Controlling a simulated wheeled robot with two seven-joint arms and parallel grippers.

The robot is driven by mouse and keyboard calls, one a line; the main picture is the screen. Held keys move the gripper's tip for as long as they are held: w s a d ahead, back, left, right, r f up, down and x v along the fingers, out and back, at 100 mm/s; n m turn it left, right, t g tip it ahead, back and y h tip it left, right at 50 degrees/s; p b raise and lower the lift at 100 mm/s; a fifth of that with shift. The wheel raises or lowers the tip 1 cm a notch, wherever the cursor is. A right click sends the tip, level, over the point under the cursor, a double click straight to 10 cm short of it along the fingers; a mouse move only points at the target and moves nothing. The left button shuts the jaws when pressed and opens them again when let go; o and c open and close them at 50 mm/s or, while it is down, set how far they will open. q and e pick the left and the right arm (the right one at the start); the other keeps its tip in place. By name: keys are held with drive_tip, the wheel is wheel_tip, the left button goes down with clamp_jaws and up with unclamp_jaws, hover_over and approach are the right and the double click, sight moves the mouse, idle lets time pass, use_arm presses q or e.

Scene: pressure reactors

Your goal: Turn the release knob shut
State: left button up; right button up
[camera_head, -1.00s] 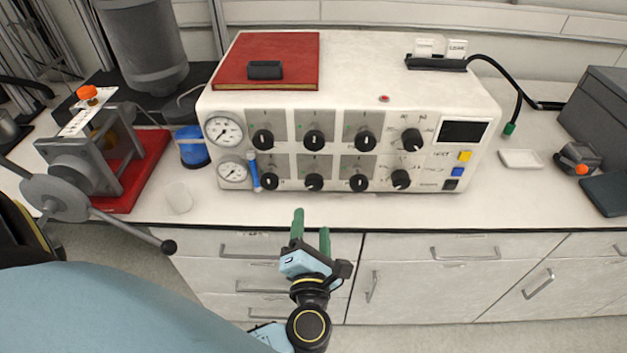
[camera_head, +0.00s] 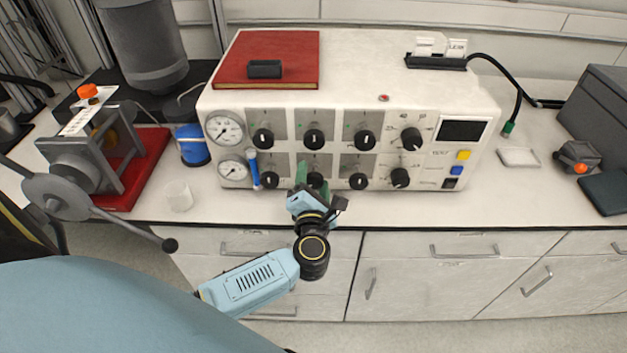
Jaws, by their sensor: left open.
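A white control unit (camera_head: 400,93) stands on the bench with two rows of black knobs and two round gauges on its front. Which knob is the release knob cannot be read. My left gripper (camera_head: 311,174) is open at the lower row, its green fingers at the lower middle knob (camera_head: 315,181), which they partly hide. Whether the fingers touch that knob cannot be told. The lower left knob (camera_head: 269,180) and lower right knob (camera_head: 358,181) show on either side. My right gripper is not in view.
A blue pen-like stick (camera_head: 254,170) stands against the front near the lower gauge (camera_head: 233,170). A red book (camera_head: 290,50) lies on top. A grey clamp device (camera_head: 95,165) with a long lever stands left. The bench front right of my gripper is clear.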

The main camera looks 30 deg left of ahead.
use_arm(q)
drive_tip(key=c, duration=1)
drive_tip(key=shift+o, duration=0.2)
